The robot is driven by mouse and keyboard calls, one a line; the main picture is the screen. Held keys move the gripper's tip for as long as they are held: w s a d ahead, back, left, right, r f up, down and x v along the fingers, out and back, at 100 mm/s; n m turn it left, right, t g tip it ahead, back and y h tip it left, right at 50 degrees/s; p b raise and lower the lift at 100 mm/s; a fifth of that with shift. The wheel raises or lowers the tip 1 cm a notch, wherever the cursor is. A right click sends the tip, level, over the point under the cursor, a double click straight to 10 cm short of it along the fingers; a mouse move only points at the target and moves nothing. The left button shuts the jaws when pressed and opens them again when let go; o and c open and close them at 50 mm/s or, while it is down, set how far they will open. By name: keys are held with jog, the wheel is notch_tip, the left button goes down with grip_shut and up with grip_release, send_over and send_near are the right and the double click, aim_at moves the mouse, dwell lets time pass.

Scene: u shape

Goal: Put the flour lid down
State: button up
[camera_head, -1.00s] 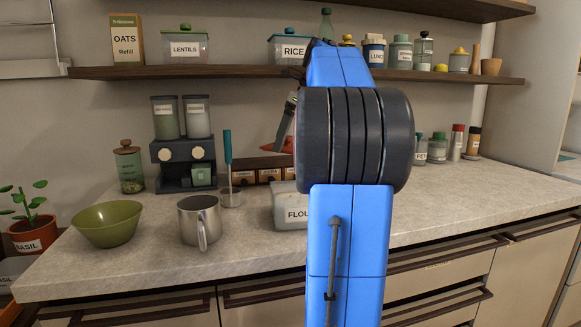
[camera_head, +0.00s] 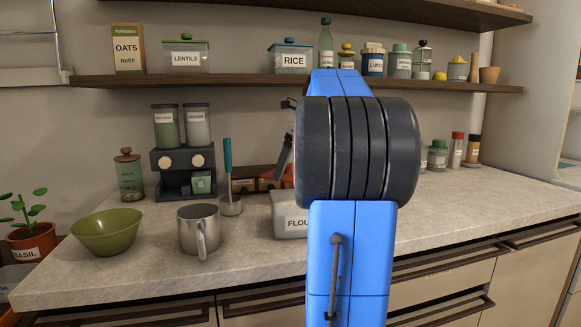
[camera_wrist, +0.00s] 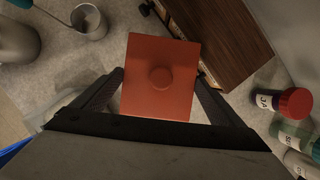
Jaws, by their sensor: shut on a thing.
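The flour lid is a flat red square with a round knob (camera_wrist: 160,78). In the wrist view it lies between the two dark fingers of my gripper (camera_wrist: 159,85), which is shut on it. In the head view only a red sliver of the lid shows, low behind the flour container, with my arm hiding the rest. I cannot tell whether it touches the counter. The flour container (camera_head: 289,222) stands on the counter left of my arm, partly hidden by it. Its pale edge also shows at the lower left of the wrist view.
A wooden spice rack (camera_wrist: 222,38) is close beside the lid. Jars with red and green caps (camera_wrist: 294,103) stand to the right. A steel mug (camera_head: 199,230), green bowl (camera_head: 107,232) and ladle cup (camera_head: 230,207) are left of the flour container. A shelf (camera_head: 200,80) runs above.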

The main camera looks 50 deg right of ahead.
jog(key=shift+f, duration=0.45)
jog(key=o, duration=0.8)
jog(key=shift+c, duration=0.2)
jog(key=v, duration=1.3)
jog(key=shift+r, duration=0.1)
